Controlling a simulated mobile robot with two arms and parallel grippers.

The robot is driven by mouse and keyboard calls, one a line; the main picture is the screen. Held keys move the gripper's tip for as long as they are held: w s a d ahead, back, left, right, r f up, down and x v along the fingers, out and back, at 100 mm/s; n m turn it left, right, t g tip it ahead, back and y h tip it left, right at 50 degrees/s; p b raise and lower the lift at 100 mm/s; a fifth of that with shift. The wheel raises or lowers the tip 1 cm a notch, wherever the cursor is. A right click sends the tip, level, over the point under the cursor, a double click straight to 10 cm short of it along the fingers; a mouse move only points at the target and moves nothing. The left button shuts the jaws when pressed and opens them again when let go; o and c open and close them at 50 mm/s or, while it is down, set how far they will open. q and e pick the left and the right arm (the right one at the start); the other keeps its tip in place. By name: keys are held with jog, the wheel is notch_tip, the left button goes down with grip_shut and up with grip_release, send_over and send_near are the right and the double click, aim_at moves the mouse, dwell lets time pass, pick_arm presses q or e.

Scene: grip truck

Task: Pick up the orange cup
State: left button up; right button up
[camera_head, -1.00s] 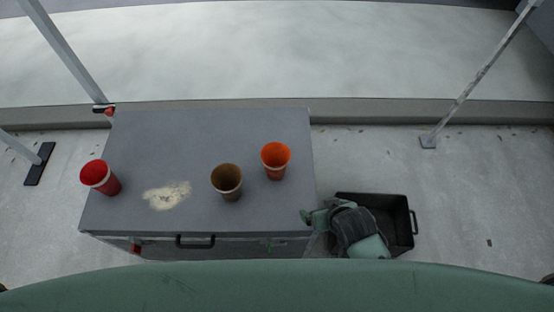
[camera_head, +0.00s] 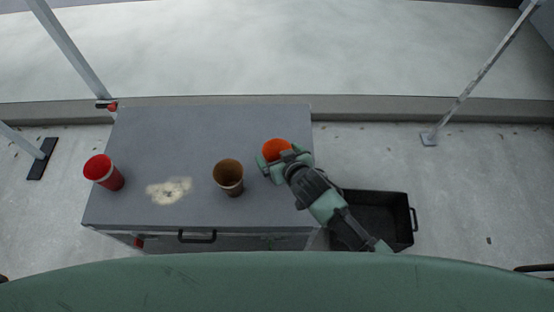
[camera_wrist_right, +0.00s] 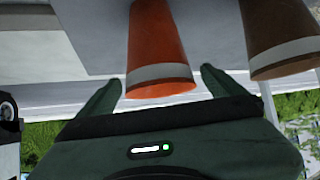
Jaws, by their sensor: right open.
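The orange cup (camera_head: 276,149) stands on the grey case at its right side, partly hidden by my right gripper. My right gripper (camera_head: 279,162) is open at the cup, with one finger on each side of it. In the right wrist view, the orange cup (camera_wrist_right: 160,50), with its white band, lies between the two spread fingers (camera_wrist_right: 160,85). Gaps show between the cup and the fingers there. My left gripper is not in view.
A brown cup (camera_head: 228,177) stands close to the left of my right gripper, and a red cup (camera_head: 103,172) stands at the case's far left. The grey case top (camera_head: 190,130) is otherwise mostly clear. A black bin (camera_head: 395,205) sits on the floor at right.

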jog(key=shift+x, duration=0.85)
jog(key=c, duration=1.4)
jog(key=shift+r, duration=0.1)
